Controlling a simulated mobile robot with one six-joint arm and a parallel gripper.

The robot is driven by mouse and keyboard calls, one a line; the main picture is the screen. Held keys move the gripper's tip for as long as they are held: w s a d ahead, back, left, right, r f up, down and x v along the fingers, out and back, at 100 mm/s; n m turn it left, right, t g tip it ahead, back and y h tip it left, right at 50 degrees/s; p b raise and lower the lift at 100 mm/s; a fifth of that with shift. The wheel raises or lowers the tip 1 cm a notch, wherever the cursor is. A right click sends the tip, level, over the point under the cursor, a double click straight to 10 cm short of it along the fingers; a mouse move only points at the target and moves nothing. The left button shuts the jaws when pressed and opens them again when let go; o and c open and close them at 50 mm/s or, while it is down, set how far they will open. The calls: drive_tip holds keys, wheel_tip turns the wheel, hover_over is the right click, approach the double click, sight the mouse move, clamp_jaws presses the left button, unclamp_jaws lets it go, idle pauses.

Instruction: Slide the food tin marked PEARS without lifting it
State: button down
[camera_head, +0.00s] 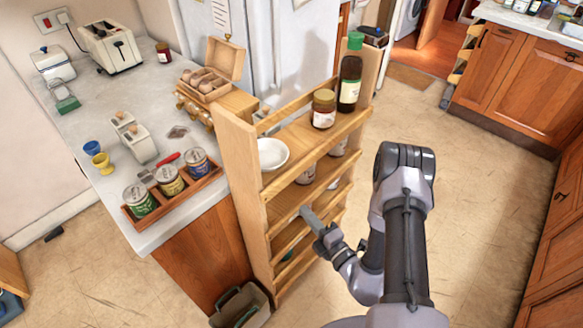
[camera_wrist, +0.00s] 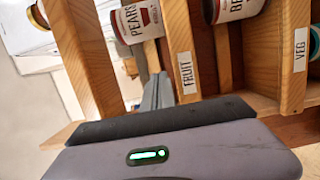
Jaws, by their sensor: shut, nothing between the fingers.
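The tin marked PEARS (camera_wrist: 136,20) is at the top of the wrist view, with a white and dark red label, on a wooden shelf rack; the frame's top edge cuts it off. My gripper (camera_wrist: 156,88) is shut and empty, its fingers among the rack's slats and pointing towards this tin. I cannot tell whether they touch it. In the head view my gripper (camera_head: 307,212) reaches into the front of the rack, below a shelf with partly hidden tins (camera_head: 306,174). Their lettering is too small to read there.
The wooden rack (camera_head: 237,160) has front rails close to my fingers, labelled FRUIT (camera_wrist: 187,73) and VEG (camera_wrist: 300,50). A second tin (camera_wrist: 236,8) stands right of PEARS.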

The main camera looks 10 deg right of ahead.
sight(316, 177)
drive_tip(key=b+x, duration=0.2)
drive_tip(key=x, duration=0.6)
drive_tip(key=shift+w+a, duration=0.25)
drive_tip(key=w+d, duration=0.1)
drive_tip(key=w+d+b, duration=0.1)
drive_tip(key=shift+w+d, duration=0.25)
drive_tip(key=shift+d, duration=0.1)
drive_tip(key=shift+w+d, duration=0.2)
drive_tip(key=shift+w+d+r, duration=0.1)
drive_tip(key=shift+d, duration=0.1)
drive_tip(key=w+d, duration=0.1)
drive_tip(key=d, duration=0.1)
drive_tip(key=w+d, duration=0.4)
drive_tip(key=d, duration=0.1)
drive_tip(key=shift+a, duration=0.1)
